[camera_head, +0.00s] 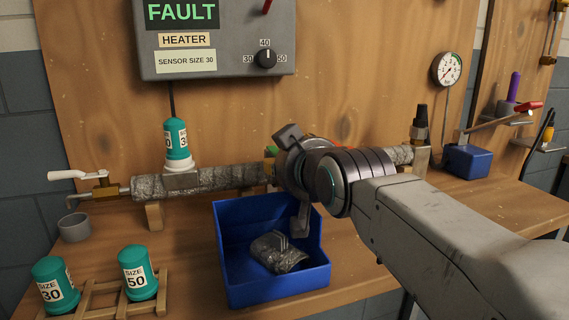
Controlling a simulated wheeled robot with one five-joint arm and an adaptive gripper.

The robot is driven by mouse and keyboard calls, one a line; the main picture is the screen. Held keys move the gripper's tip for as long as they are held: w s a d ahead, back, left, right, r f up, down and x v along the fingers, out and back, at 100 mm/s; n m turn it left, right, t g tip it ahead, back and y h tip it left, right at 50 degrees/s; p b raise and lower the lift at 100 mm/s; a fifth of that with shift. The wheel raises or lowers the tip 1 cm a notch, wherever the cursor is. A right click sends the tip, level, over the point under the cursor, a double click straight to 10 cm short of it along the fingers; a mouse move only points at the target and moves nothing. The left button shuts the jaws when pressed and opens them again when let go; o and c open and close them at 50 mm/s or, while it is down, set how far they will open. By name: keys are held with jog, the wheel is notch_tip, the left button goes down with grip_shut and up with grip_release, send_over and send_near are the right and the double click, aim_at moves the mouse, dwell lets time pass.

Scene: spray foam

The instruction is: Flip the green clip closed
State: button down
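A small green piece (270,151), probably the green clip, shows at the left edge of my gripper, on the pipe (222,177). My gripper and wrist hide most of it, so I cannot tell how far it is flipped. My gripper (297,178) is in front of the pipe, facing the wall. Its two fingers stand wide apart, one above and one below the wrist, and it looks open. The fingertips are partly hidden, and I cannot tell whether they touch the clip. A bit of orange-red (318,143) shows just above my wrist.
A blue bin (273,293) holding a grey wrapped piece (277,252) stands below my gripper. A teal size 30 sensor (176,138) stands on the pipe. Two teal cylinders (137,272) stand in a wooden rack at front left. A grey heater box (215,40) hangs above.

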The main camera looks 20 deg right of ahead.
jog(key=shift+f, duration=0.3)
jog(key=c, duration=1)
grip_release()
jog(key=shift+d, duration=0.1)
jog(key=shift+o, duration=0.2)
jog(key=shift+r, duration=0.15)
jog(key=shift+r, duration=0.15)
jog(key=shift+r, duration=4.8)
jog(key=shift+c, duration=0.4)
